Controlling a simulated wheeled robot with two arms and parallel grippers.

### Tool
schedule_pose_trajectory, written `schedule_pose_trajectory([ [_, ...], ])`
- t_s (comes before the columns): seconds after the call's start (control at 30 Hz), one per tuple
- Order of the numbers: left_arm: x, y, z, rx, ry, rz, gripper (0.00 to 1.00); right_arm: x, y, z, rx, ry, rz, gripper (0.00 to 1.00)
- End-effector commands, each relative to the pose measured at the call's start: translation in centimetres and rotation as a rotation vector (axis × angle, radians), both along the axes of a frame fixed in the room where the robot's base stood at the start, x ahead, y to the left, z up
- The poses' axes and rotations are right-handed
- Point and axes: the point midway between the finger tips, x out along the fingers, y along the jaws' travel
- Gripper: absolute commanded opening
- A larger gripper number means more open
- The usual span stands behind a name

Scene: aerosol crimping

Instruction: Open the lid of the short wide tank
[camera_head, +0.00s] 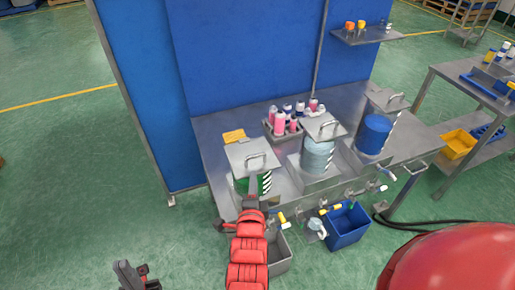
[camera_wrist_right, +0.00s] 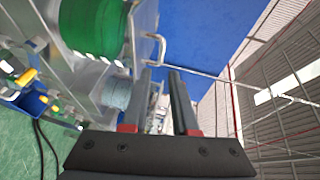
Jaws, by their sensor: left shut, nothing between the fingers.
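Three lidded tanks stand in the metal bench. The green tank (camera_head: 242,185) at the left looks low and wide; its flat grey lid (camera_head: 248,153) lies shut with a bar handle (camera_head: 257,160) on top. My right gripper (camera_head: 253,190) is just in front of this lid. In the right wrist view my right gripper (camera_wrist_right: 165,78) is open and empty, with the handle (camera_wrist_right: 157,48) just beyond its fingertips and the green tank (camera_wrist_right: 92,25) to the left. My left gripper (camera_head: 133,270) is shut and empty, low at the left, away from the bench.
A light blue tank (camera_head: 317,156) and a blue tank (camera_head: 373,135) stand to the right, under grey lids. A rack of pink bottles (camera_head: 282,124) is behind. Taps and a blue bin (camera_head: 347,226) are along the bench front. A blue partition (camera_head: 255,60) closes the back.

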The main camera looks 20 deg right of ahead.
Motion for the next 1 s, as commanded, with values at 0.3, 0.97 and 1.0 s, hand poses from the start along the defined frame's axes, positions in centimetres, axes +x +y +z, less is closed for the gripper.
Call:
schedule_pose_trajectory([
  [0.3,0.0,0.0,-0.5,0.0,0.0,0.0,0.0,4.1,-1.9,-0.6,-0.001,-0.007,-0.007,0.27],
  [0.97,0.0,0.0,1.0,0.0,0.0,0.0,0.0,13.0,-5.1,-2.1,-0.003,-0.007,-0.003,0.27],
  [1.0,0.0,0.0,1.0,0.0,0.0,0.0,0.0,13.3,-5.1,-2.2,-0.003,-0.006,-0.002,0.27],
])
